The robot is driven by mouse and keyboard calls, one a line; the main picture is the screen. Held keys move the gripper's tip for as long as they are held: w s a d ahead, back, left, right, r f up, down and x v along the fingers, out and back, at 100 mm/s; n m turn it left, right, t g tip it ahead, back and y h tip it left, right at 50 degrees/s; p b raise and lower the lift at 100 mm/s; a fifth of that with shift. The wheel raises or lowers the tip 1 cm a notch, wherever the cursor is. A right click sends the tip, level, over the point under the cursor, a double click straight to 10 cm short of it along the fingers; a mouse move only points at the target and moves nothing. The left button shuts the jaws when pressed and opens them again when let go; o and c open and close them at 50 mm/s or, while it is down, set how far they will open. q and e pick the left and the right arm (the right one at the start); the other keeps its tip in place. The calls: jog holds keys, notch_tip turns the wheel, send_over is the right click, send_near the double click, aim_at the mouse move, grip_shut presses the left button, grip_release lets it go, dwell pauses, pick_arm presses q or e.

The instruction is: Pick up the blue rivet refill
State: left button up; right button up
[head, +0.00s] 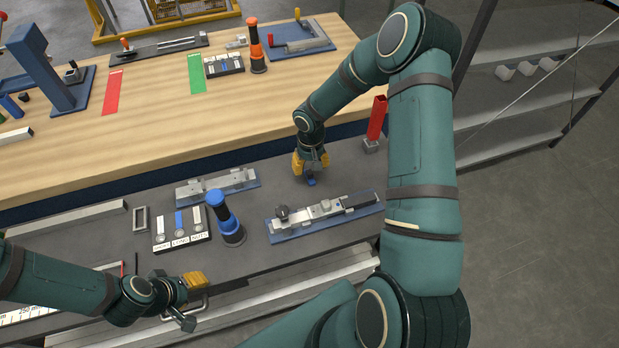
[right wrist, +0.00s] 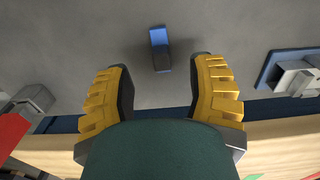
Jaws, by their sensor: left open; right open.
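A small blue piece, which looks like the blue rivet refill (head: 311,182), lies on the dark grey bench top. In the right wrist view the blue piece (right wrist: 159,48) is a short bar, a little beyond the fingertips and between their lines. My right gripper (head: 311,170) points down just above it, open and empty, with its yellow fingers (right wrist: 163,72) apart. The gap in height to the piece is hard to tell. My left gripper (head: 192,299) is open and empty near the front edge of the bench, far from the blue piece.
A blue hand tool (head: 226,218) stands beside a labelled tray (head: 182,245). A blue-based fixture (head: 325,215) lies in front of my right gripper, another (head: 217,187) to its left. A red upright part (head: 377,120) stands to its right. The wooden table (head: 150,140) lies behind.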

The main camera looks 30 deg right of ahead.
aim_at(310, 172)
pick_arm(q)
notch_tip(310, 172, down, 2)
jog(key=shift+w+f+b, duration=0.1)
jog(key=shift+f+b, duration=0.1)
jog(key=shift+b, duration=0.85)
pick_arm(e)
jog(key=f, duration=0.5)
jog(key=shift+w+f, duration=0.15)
jog(key=shift+w, duration=0.05)
grip_shut()
